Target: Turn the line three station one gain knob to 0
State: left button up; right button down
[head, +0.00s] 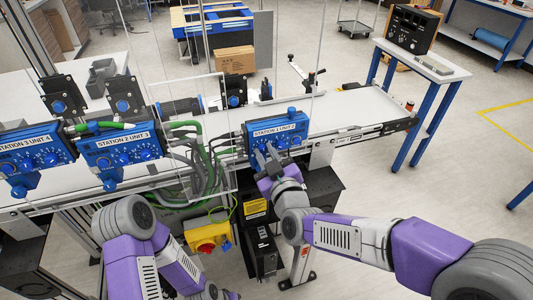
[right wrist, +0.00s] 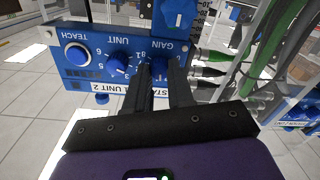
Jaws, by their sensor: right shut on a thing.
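The blue station box (head: 276,130), labelled STATION 1 UNIT 2, is mounted on the near side of the conveyor. It also shows upside down in the right wrist view (right wrist: 95,85). My right gripper (head: 267,157) is at the lower front of this box. In the right wrist view its two dark fingers are shut on the gain knob (right wrist: 159,72), beside the GAIN label. The fingers hide much of the knob and its scale, so I cannot read its setting. The unit knob (right wrist: 118,62) is beside it. My left arm is at the lower left; its gripper is not in view.
Blue boxes labelled STATION 2 UNIT 3 (head: 123,149) and STATION 3 UNIT 4 (head: 36,156) stand further left. Green and grey cables (head: 203,163) hang beside the station 1 box. A yellow box with a red knob (head: 207,235) is below. A clear panel stands near the cables.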

jog(key=n+p, duration=0.2)
jog(key=n, duration=0.4)
jog(key=shift+r, duration=0.1)
jog(key=n+p, duration=0.2)
jog(key=n, duration=0.3)
jog(key=shift+a+p, duration=0.1)
jog(key=shift+p, duration=0.2)
jog(key=n+p, duration=0.2)
jog(key=n, duration=0.3)
jog(key=shift+n+h, duration=0.3)
jog(key=shift+h, duration=0.1)
jog(key=n+p, duration=0.2)
jog(key=n, duration=0.3)
jog(key=shift+p, duration=0.35)
jog(key=c, duration=1)
grip_release()
